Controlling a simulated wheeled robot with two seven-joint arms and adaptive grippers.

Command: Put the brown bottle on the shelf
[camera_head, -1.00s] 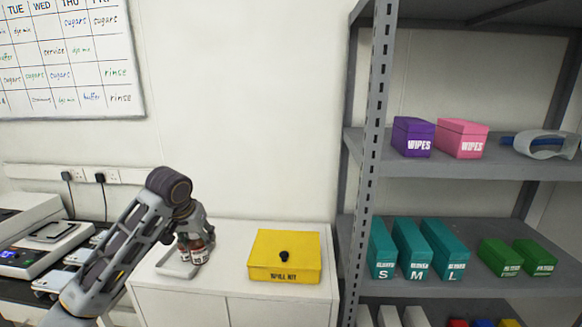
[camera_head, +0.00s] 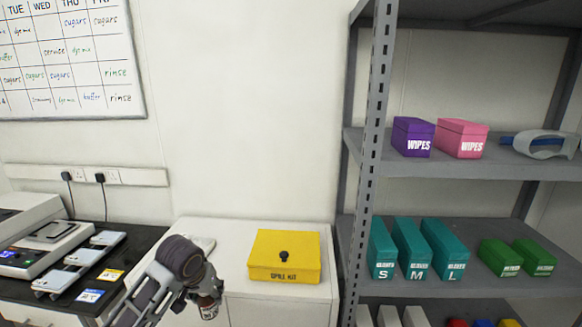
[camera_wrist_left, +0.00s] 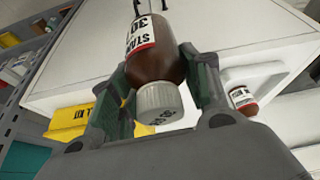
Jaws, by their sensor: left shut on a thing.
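A brown bottle (camera_wrist_left: 153,65) with a white cap and a white and red label is between the fingers of my left gripper (camera_wrist_left: 160,90), which is shut on it. In the head view the held bottle (camera_head: 208,309) shows at the lower middle, in front of the white cabinet, partly hidden by my left gripper (camera_head: 200,292). A second brown bottle (camera_wrist_left: 243,99) lies or stands on a white tray in the left wrist view. The grey shelf (camera_head: 470,167) stands at the right, apart from the gripper. My right gripper is not in view.
A yellow spill kit box (camera_head: 285,256) sits on the white cabinet (camera_head: 320,290). Scales (camera_head: 45,244) stand on the left bench.

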